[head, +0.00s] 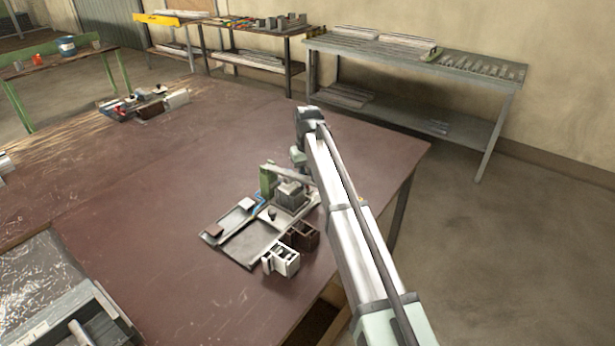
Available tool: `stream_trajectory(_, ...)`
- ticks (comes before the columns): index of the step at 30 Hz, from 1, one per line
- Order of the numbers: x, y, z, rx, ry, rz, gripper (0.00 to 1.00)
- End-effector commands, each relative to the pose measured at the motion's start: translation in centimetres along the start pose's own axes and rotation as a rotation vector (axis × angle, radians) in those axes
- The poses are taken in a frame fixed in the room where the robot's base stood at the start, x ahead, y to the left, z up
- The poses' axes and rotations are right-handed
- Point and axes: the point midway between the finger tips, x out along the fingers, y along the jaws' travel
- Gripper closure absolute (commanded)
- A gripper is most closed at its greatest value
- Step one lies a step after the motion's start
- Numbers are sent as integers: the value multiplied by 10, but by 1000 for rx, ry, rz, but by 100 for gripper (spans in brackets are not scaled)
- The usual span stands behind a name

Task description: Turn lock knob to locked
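A clamp fixture (290,196) with a grey block stands on a flat grey base plate (249,246) on the brown table. A green upright (267,181) and a light bar rise at its back. A small dark knob-like part (272,213) sits on the plate in front of the block, beside a blue piece (259,204). I cannot tell for sure that it is the lock knob, nor which way it is turned. My arm reaches in from the lower right. My gripper (298,157) is behind and above the fixture, partly hidden by my arm; its fingers are too small to make out.
A white box (282,261) and a dark brown box (302,236) stand at the plate's front right. A grey tray (45,290) lies at the lower left. Small parts (150,104) sit at the table's far left. The tabletop left of the fixture is clear.

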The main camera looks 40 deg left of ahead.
Motion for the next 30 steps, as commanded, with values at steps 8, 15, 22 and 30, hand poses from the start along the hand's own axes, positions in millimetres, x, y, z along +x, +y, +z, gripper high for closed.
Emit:
stream_trajectory(8,0,0,0,128,0,0,100)
stream_trajectory(15,0,0,0,170,0,0,100)
stream_trajectory(22,0,0,0,172,0,0,100)
stream_trajectory(30,0,0,0,172,0,0,60)
